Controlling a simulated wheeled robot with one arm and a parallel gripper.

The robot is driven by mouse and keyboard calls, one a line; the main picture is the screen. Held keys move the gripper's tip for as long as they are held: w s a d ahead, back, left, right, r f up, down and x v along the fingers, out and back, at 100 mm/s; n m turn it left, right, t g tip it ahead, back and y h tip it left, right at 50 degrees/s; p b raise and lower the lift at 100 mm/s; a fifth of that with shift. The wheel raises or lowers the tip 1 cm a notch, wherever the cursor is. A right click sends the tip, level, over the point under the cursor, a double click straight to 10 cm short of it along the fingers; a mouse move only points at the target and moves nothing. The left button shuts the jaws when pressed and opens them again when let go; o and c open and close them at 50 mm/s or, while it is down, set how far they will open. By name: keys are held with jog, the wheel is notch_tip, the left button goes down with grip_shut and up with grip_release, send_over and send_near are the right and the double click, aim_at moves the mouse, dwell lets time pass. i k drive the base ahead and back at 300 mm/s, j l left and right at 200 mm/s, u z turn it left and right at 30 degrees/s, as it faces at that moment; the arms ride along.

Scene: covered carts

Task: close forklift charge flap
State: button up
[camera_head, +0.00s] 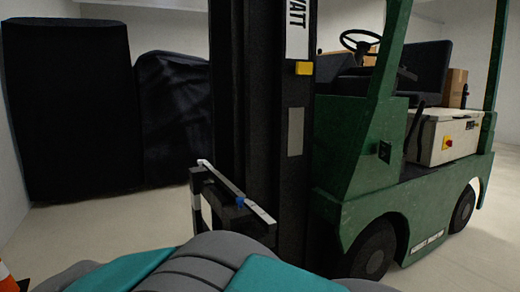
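A green forklift (350,205) stands at the right, its black mast (262,100) toward me. A small dark fitting (384,151) is on the green side panel behind the mast. It may be the charge port or its flap, but it is too small to tell whether a flap is open or shut. A cream box (440,138) with a red and yellow switch (448,143) sits behind it on the forklift. My gripper is not in view.
The black fork carriage (235,205) with a pale top bar juts out before the mast. Two black-covered shapes (75,110) (172,120) stand at the back left. An orange cone (7,281) shows at the lower left edge. Pale floor (110,225) is clear between.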

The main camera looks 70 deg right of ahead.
aim_at(385, 152)
jog(key=z, duration=3.2)
jog(key=i+l+u, duration=0.2)
jog(key=i+j+z, duration=0.15)
jog(key=k+l, duration=0.05)
